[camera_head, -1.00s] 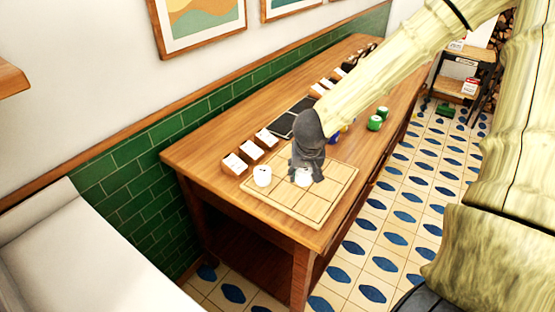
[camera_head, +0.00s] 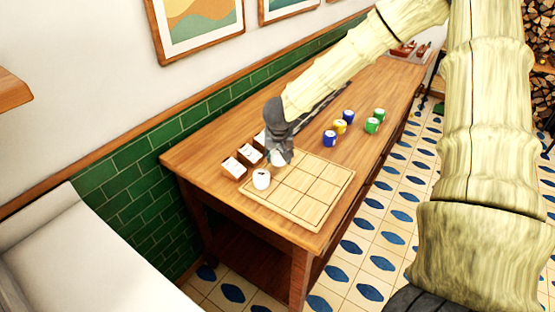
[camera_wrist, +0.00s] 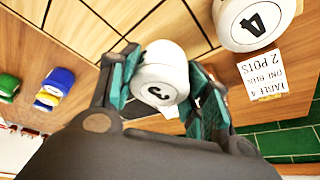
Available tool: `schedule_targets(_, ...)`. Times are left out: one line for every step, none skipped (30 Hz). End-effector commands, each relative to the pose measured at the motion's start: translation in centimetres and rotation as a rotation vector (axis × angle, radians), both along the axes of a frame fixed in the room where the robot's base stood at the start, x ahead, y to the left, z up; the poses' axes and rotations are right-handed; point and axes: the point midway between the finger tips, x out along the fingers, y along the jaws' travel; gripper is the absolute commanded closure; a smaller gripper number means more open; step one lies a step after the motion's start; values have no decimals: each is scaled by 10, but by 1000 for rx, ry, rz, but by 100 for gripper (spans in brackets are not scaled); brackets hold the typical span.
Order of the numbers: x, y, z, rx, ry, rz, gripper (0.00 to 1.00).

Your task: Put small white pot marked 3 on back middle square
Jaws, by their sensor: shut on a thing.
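The small white pot marked 3 (camera_wrist: 160,75) is between the fingers of my gripper (camera_wrist: 165,95) in the wrist view, its number facing the camera. In the head view my gripper (camera_head: 279,152) holds this pot (camera_head: 278,159) at the board's edge on the wall side. I cannot tell whether the pot touches the board. The wooden board (camera_head: 318,191) is marked into squares. Another white pot, marked 4 (camera_wrist: 253,22), stands on the board's left corner square in the head view (camera_head: 262,180), close beside the held pot. The other squares look empty.
Dark blocks with white cards (camera_head: 234,167) stand between board and wall; one card (camera_wrist: 262,75) shows in the wrist view. Beyond the board stand blue pots (camera_head: 330,138), a yellow pot (camera_head: 340,127) and green pots (camera_head: 371,125). The tiled wall (camera_head: 140,165) is close behind.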

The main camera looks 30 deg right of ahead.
Motion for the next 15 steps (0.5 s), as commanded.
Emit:
schedule_targets(2,0,0,0,0,-1,80)
schedule_targets(4,-1,0,0,0,-1,80)
schedule_targets(8,-1,0,1,0,-2,80)
schedule_targets(11,-1,0,1,0,-2,80)
schedule_targets(9,0,-6,1,1,-1,80)
schedule_targets(8,0,-11,1,3,1,80)
schedule_targets(8,0,-14,2,2,0,80)
schedule_targets(8,0,-18,1,2,0,80)
schedule_targets(8,0,-22,2,2,0,80)
schedule_targets(8,0,-25,2,2,0,80)
schedule_targets(8,0,-27,1,2,0,80)
schedule_targets(9,-1,-30,1,1,-1,80)
schedule_targets(9,-1,-32,1,1,-1,80)
schedule_targets(9,-1,-33,1,0,-2,80)
schedule_targets(9,0,-35,1,0,-2,80)
